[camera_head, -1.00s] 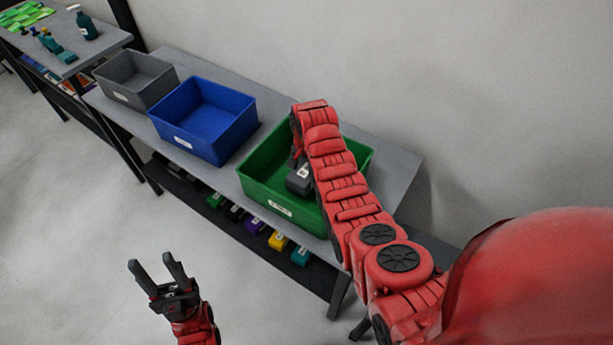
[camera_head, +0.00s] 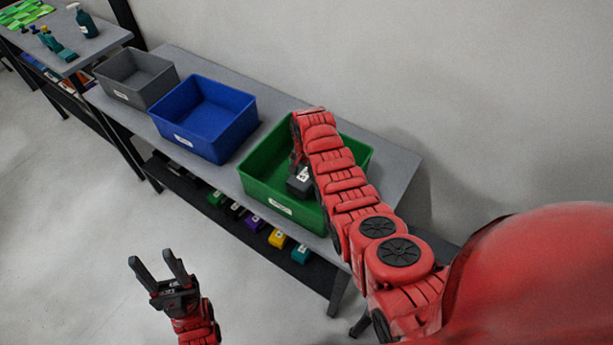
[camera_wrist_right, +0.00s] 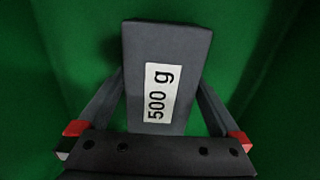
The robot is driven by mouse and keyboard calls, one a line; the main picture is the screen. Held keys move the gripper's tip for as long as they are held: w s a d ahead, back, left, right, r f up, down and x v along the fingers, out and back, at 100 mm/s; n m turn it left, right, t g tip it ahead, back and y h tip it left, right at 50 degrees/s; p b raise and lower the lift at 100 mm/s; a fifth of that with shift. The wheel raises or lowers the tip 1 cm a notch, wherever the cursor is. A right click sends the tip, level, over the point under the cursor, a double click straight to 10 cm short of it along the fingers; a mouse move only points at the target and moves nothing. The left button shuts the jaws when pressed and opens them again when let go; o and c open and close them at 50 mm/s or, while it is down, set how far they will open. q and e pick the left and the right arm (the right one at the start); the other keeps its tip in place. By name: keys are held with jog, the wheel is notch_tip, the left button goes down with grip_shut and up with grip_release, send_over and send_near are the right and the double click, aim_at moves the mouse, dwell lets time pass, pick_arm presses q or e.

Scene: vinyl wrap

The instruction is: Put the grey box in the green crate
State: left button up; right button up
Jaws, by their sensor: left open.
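The grey box (camera_head: 300,183) is inside the green crate (camera_head: 282,203), partly hidden by my right arm in the head view. In the right wrist view the grey box (camera_wrist_right: 165,75) has a white "500 g" label facing the camera. My right gripper (camera_wrist_right: 162,88) has one finger on each side of the box, and their tips meet its sides. The green crate wall and floor (camera_wrist_right: 50,60) surround it. Whether the box touches the crate floor is not clear. My left gripper (camera_head: 158,270) is open and empty, above the floor in front of the table.
A blue crate (camera_head: 205,120) and a grey crate (camera_head: 135,78) stand left of the green crate on the grey table (camera_head: 385,165). Several coloured boxes lie on the lower shelf (camera_head: 190,190). Another table with a spray bottle (camera_head: 86,22) is at the far left.

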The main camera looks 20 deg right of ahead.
aim_at(306, 172)
jog(key=shift+r, duration=0.15)
notch_tip(306, 172, up, 5)
jog(key=shift+r+b, duration=0.2)
jog(key=shift+b, duration=0.85)
notch_tip(306, 172, up, 4)
jog(key=shift+r+p, duration=0.1)
jog(key=shift+p, duration=0.25)
jog(key=shift+r+p, duration=0.75)
jog(key=shift+p, duration=0.2)
jog(key=shift+r+p, duration=0.4)
jog(key=shift+r, duration=0.05)
jog(key=shift+f, duration=0.1)
